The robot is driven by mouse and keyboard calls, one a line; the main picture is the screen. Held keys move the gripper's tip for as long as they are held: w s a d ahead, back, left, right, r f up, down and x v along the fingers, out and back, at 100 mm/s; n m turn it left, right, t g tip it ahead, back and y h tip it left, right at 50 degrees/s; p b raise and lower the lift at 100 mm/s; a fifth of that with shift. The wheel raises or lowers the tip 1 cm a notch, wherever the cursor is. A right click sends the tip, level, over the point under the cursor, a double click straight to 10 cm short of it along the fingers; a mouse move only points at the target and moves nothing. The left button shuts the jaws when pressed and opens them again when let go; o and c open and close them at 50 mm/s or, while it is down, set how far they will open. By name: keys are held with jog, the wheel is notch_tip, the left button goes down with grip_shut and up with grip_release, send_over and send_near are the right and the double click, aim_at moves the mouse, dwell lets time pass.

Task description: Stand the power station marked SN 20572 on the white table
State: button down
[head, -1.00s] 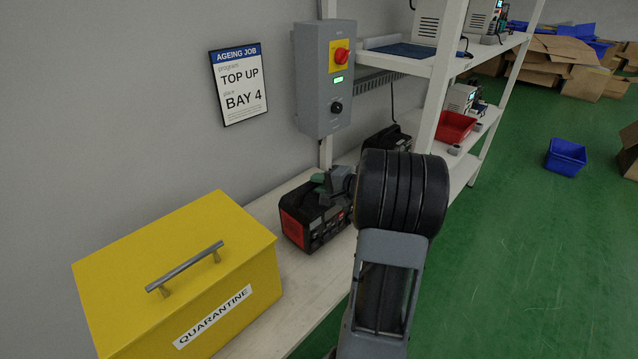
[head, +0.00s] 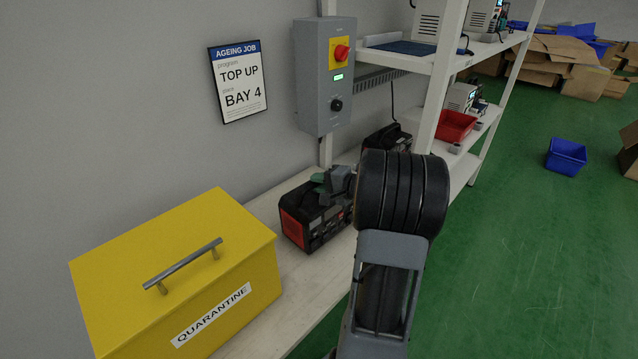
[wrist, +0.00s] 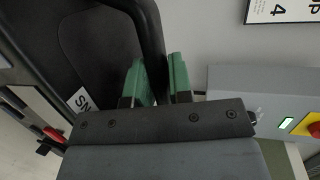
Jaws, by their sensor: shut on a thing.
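A black power station (head: 318,228) with a red end panel is on the pale bench (head: 290,285), beyond the yellow box; I cannot tell whether it rests there or hangs just above. My gripper (head: 322,182) is at its top, partly hidden by my arm. In the wrist view my gripper (wrist: 159,82) has its green fingers on either side of the black handle (wrist: 153,40), shut on it. A white label (wrist: 82,100) on the black body shows "SN"; its number is not readable.
A yellow QUARANTINE box (head: 175,265) stands at the near left of the bench. A grey control box (head: 325,80) with a red knob and a sign (head: 238,82) reading "TOP UP, BAY 4" are on the wall. Another black unit (head: 388,140) sits farther back, near a shelf post.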

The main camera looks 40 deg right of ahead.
jog(key=shift+r, duration=0.1)
jog(key=c, duration=0.9)
grip_release()
jog(key=shift+c, duration=0.2)
jog(key=shift+s+a+f, duration=0.1)
jog(key=shift+f, duration=0.3)
jog(key=v, duration=1.4)
jog(key=shift+r+b, duration=0.2)
jog(key=shift+b, duration=0.2)
